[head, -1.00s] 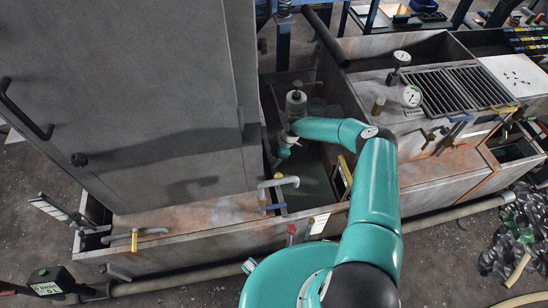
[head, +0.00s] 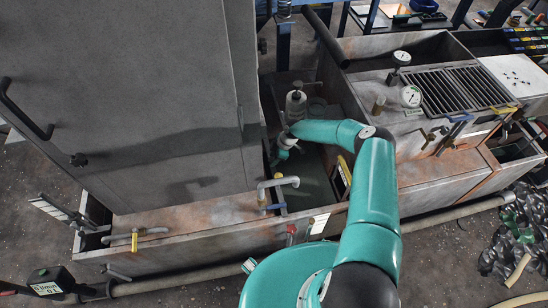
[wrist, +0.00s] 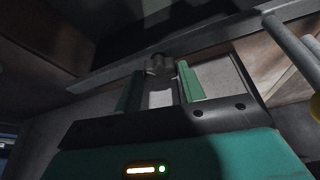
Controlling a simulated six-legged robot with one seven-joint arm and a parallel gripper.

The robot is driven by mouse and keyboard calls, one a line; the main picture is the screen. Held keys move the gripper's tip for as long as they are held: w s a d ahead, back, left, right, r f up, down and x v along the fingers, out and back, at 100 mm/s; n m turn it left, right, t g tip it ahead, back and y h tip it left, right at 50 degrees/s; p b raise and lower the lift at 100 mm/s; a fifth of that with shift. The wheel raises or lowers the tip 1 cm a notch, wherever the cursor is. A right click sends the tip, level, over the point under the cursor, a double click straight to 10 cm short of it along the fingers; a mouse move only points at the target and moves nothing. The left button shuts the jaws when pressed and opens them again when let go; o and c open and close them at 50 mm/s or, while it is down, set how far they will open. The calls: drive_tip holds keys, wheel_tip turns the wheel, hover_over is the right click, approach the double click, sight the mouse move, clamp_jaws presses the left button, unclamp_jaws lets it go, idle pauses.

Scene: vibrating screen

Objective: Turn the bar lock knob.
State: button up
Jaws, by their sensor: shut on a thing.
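My gripper (wrist: 160,82) shows in the wrist view with its two teal fingers on either side of a small dark round knob (wrist: 157,64). It is shut on this knob, which sits by a long grey metal bar (wrist: 120,70). In the head view my gripper (head: 284,151) is small, down in the open trough beside the tall grey cabinet. The knob is hidden or too small to make out there.
The tall grey cabinet (head: 130,90) stands left of my arm. A light bent pipe (head: 278,183) rises near the trough's front rim. Pressure gauges (head: 410,96) and a grille (head: 458,91) are on the right. A long floor pipe (head: 190,281) runs in front.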

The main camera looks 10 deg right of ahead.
drive_tip(key=m, duration=0.1)
drive_tip(key=m+t, duration=0.1)
drive_tip(key=m, duration=0.1)
drive_tip(key=m+h, duration=0.1)
drive_tip(key=m, duration=0.1)
drive_tip(key=shift+s+a+t, duration=0.15)
drive_tip(key=shift+s+t, duration=0.1)
drive_tip(key=shift+t, duration=0.15)
drive_tip(key=m, duration=0.2)
drive_tip(key=m+t+h, duration=0.1)
drive_tip(key=m, duration=0.2)
drive_tip(key=shift+s+a, duration=0.15)
drive_tip(key=shift+m+t+h, duration=0.3)
drive_tip(key=o, duration=1)
drive_tip(key=shift+c, duration=0.2)
drive_tip(key=v, duration=1.3)
drive_tip(key=shift+r, duration=0.4)
